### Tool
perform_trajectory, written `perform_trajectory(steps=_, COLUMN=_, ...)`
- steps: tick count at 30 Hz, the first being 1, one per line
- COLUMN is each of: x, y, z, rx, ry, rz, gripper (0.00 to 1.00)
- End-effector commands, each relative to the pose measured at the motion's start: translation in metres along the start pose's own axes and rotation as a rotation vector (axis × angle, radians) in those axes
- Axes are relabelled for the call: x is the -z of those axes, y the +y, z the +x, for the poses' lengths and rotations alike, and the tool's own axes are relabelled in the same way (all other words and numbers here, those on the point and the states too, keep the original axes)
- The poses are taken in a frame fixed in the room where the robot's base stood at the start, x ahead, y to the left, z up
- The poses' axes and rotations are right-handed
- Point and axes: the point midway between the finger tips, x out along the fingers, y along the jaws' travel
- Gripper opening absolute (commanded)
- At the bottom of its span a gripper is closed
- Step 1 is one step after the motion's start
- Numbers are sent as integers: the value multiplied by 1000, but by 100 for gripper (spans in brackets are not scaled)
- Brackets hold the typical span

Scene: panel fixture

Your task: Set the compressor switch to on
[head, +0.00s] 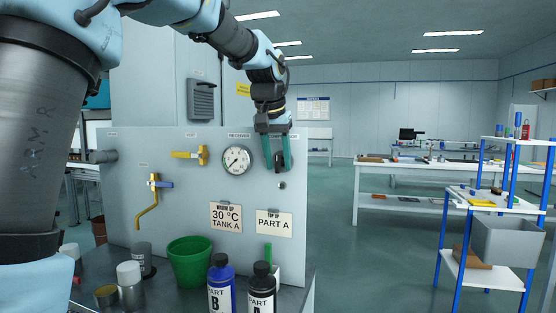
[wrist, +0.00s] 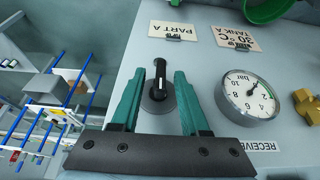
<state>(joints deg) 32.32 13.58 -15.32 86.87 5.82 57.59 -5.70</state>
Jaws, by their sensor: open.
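The compressor switch is a black lever knob on a round grey plate (wrist: 158,82) in the wrist view. A pale mark shows on the lever, which lies roughly along the picture's vertical. In the head view the switch (head: 279,167) is a dark shape partly hidden by my fingers. My gripper (head: 279,168) is in front of the panel's upper right part. In the wrist view, my gripper (wrist: 160,73) has its two green fingers apart, one on each side of the knob, with visible gaps. Whether a finger touches the knob cannot be told. No on or off lettering is readable.
The panel (head: 130,205) also bears a receiver gauge (head: 237,160), yellow valve handles (head: 153,205) and two cards (head: 226,217). Below are a green bucket (head: 190,262) and bottles (head: 221,285). A blue-posted shelf (head: 480,255) stands right; floor between is clear.

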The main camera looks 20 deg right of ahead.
Motion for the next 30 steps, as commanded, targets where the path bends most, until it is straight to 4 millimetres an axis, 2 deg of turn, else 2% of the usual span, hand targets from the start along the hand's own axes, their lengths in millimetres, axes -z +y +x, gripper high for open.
perform_trajectory(steps=3, x=0, y=0, z=0, rx=0, ry=0, rz=0, gripper=43)
perform_trajectory(steps=15, x=0, y=0, z=0, rx=0, ry=0, rz=0, gripper=0)
perform_trajectory(steps=30, x=0, y=0, z=0, rx=12, ry=-1, rz=6, gripper=0)
